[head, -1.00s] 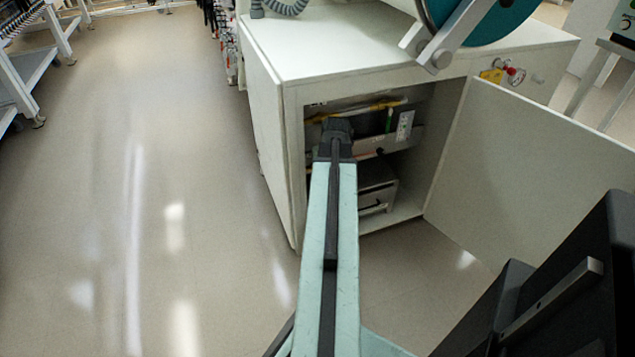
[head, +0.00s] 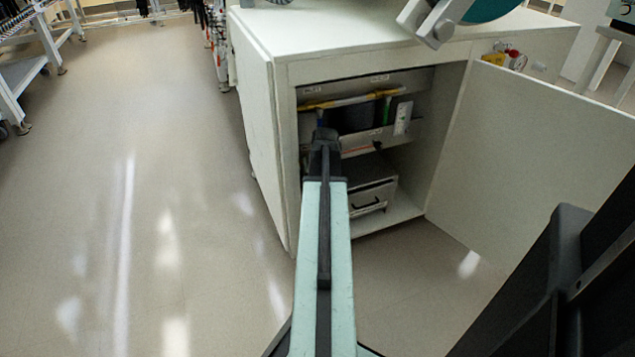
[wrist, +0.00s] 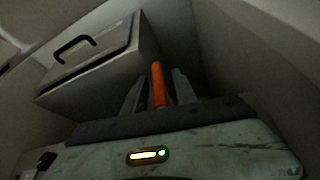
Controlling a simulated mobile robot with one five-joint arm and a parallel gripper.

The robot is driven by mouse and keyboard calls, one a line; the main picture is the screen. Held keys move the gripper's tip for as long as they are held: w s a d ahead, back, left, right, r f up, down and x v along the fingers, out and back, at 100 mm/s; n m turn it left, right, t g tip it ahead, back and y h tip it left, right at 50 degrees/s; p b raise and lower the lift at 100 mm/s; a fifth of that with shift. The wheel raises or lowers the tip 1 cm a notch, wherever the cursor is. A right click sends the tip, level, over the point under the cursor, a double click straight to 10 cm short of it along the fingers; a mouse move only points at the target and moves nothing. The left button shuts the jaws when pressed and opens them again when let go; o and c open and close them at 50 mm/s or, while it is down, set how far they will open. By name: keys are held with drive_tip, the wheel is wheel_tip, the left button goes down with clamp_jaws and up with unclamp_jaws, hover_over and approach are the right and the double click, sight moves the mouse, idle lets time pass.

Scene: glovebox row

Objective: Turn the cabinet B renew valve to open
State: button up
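The open cabinet (head: 440,150) has a yellow pipe (head: 345,103) across its upper inside, with a green upright part (head: 387,109) and a small blue part (head: 319,118) by it. My gripper (head: 325,138) reaches into the cabinet's left side. In the wrist view an orange bar (wrist: 158,85) stands between the two fingers of my gripper (wrist: 158,92), with what looks like a gap on each side. The fingers are apart. I cannot tell which part is the renew valve; the labels are too small to read. My arm hides some of the lower pipework.
A grey box with a black handle (head: 369,194) sits low in the cabinet; it also shows in the wrist view (wrist: 95,65). The cabinet door (head: 530,145) stands open to the right. Floor on the left is clear.

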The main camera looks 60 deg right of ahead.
clamp_jaws()
drive_tip(key=shift+w, duration=0.1)
idle(1.1)
